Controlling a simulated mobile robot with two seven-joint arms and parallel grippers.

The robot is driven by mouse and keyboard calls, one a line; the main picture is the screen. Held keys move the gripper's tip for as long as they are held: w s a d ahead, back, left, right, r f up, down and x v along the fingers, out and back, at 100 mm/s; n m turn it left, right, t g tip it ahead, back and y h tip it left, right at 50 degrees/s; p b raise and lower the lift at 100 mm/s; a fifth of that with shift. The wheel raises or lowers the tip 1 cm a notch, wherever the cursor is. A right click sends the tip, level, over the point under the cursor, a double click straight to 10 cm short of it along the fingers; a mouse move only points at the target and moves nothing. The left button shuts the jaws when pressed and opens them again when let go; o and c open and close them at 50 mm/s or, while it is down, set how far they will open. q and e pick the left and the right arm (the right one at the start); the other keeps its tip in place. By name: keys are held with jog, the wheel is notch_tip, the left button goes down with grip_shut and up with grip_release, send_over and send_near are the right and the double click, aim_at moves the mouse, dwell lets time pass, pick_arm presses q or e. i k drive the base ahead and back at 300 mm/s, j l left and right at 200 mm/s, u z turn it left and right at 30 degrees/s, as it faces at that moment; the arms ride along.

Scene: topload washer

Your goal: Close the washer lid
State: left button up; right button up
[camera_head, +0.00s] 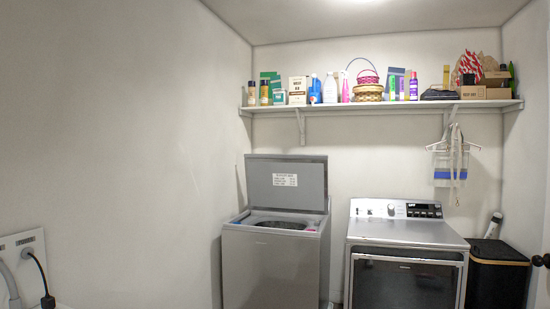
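The topload washer (270,272) is a grey machine standing against the back wall, left of centre. Its lid (287,198) is open and stands nearly upright at the back of the washer, with a white label on its inner face. The round drum opening (283,225) shows below the lid. Neither of my grippers is in view.
A grey front-load machine (407,231) stands right of the washer, with a narrow gap between. A black bin (495,275) is at its right. A loaded wall shelf (385,106) runs above both machines. A wall outlet box with a plug (28,262) is at lower left.

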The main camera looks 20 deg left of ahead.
aim_at(294, 183)
jog(key=i+j+z, duration=0.15)
jog(key=z, duration=0.45)
jog(key=i+j+z, duration=0.35)
jog(key=j, duration=0.3)
jog(key=i+j+z, duration=0.15)
jog(key=j, duration=0.2)
jog(key=i+j, duration=0.15)
jog(key=j, duration=0.2)
jog(key=i+j+z, duration=0.1)
jog(key=j, duration=0.25)
jog(key=i+j, duration=0.2)
jog(key=j, duration=0.15)
jog(key=i+j, duration=0.15)
jog(key=j, duration=0.2)
jog(key=i+j+z, duration=0.1)
jog(key=j, duration=0.25)
jog(key=i+j, duration=0.15)
jog(key=j, duration=0.2)
